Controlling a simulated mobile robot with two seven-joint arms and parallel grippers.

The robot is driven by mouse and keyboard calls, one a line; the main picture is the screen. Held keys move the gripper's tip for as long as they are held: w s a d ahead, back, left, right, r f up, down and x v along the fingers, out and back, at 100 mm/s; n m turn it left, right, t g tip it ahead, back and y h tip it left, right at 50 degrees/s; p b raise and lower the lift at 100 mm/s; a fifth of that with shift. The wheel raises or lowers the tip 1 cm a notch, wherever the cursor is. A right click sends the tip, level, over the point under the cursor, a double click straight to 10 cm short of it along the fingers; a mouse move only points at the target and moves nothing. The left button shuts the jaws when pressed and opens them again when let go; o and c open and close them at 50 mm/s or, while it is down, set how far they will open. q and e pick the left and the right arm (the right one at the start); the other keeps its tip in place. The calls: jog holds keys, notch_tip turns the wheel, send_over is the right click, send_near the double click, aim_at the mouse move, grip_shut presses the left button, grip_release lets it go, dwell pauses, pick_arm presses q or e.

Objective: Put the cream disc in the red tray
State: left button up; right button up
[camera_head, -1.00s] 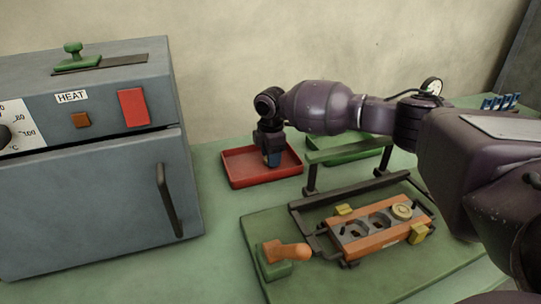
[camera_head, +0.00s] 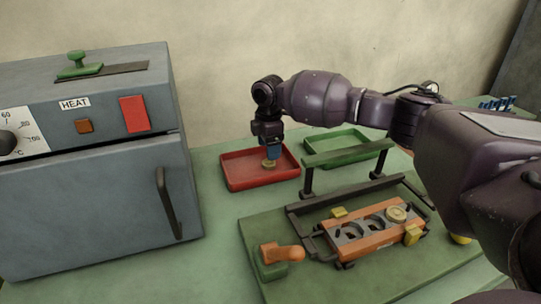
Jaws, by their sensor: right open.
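The red tray (camera_head: 236,171) stands on the green bench between the grey heater box and the green tray. My right gripper (camera_head: 271,157) points down over the right part of the red tray and is open. A small cream disc (camera_head: 269,164) shows in the tray right under the fingertips; I cannot tell whether they still touch it. Another round cream piece (camera_head: 396,214) sits at the right end of the orange mould block (camera_head: 366,243). My left gripper is not in view.
The grey heater box (camera_head: 90,210) with its door handle fills the left. A green tray (camera_head: 345,140) stands behind a dark frame with a green bar (camera_head: 350,152). An orange-handled clamp (camera_head: 282,253) is at the front of the green base plate (camera_head: 330,285).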

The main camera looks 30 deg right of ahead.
notch_tip(320, 180, up, 8)
jog(key=p, duration=0.1)
jog(key=shift+f, duration=0.25)
dwell(0.4)
